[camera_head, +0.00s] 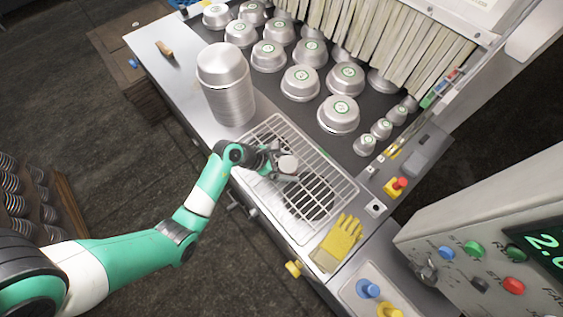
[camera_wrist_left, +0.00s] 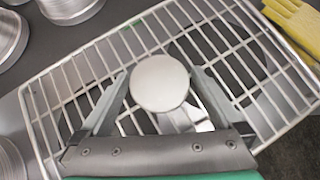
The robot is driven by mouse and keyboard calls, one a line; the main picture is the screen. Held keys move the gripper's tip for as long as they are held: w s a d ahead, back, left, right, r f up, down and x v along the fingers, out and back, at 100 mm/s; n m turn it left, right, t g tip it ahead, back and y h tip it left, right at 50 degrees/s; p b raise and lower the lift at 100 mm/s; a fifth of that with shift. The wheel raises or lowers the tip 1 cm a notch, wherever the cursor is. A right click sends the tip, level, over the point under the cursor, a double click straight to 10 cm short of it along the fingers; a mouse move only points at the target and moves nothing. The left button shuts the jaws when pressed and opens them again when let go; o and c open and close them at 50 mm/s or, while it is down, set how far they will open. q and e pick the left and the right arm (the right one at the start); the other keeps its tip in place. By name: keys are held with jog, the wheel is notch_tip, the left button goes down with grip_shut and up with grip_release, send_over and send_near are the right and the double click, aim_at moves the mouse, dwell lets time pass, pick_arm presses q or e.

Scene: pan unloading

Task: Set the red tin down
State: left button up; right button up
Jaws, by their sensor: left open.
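No tin that looks red shows in either view. A small round tin (camera_head: 288,163) with a plain pale silver top is at my left gripper (camera_head: 284,169), over the wire rack (camera_head: 335,175). In the left wrist view the tin (camera_wrist_left: 160,82) sits between the two spread fingers of my left gripper (camera_wrist_left: 160,95). The fingers are open, with the tin's top covering part of the space between them. I cannot tell whether the tin's base touches the rack wires. My right gripper does not show.
A tall stack of silver pans (camera_head: 223,82) stands left of the rack. Several labelled pans (camera_head: 300,83) fill the dark belt behind. Yellow gloves (camera_head: 341,240) lie at the rack's near right end. A control panel (camera_head: 480,235) stands at the right. Much of the rack is bare.

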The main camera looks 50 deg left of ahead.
pick_arm(q)
jog(key=p+v, duration=0.3)
jog(key=v, duration=0.9)
